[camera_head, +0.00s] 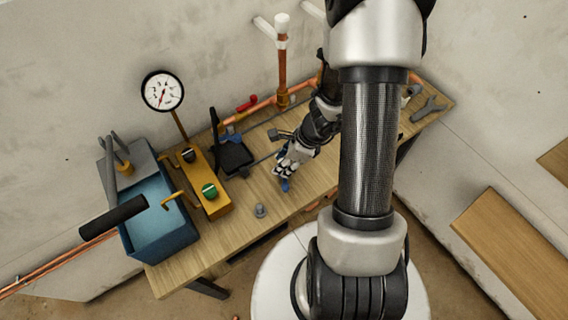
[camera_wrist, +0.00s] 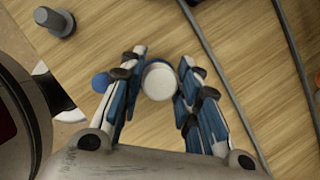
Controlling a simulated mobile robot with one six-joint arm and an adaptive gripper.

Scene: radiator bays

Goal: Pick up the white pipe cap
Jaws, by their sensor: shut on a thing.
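The white pipe cap (camera_wrist: 159,81) shows as a round white piece between the fingertips of my gripper (camera_wrist: 154,76) in the wrist view. The blue-padded fingers are closed on its two sides. In the head view my gripper (camera_head: 284,176) is low over the front middle of the wooden bench, and the cap cannot be made out there. I cannot tell whether the cap touches the bench. A small round blue piece (camera_wrist: 100,82) shows just outside the left finger.
A grey plug-like part (camera_head: 260,210) stands on the bench (camera_head: 240,235), left of my gripper. Further left are a yellow block (camera_head: 205,183) and a blue bin (camera_head: 160,225). A copper pipe (camera_head: 282,70) with a white top rises behind.

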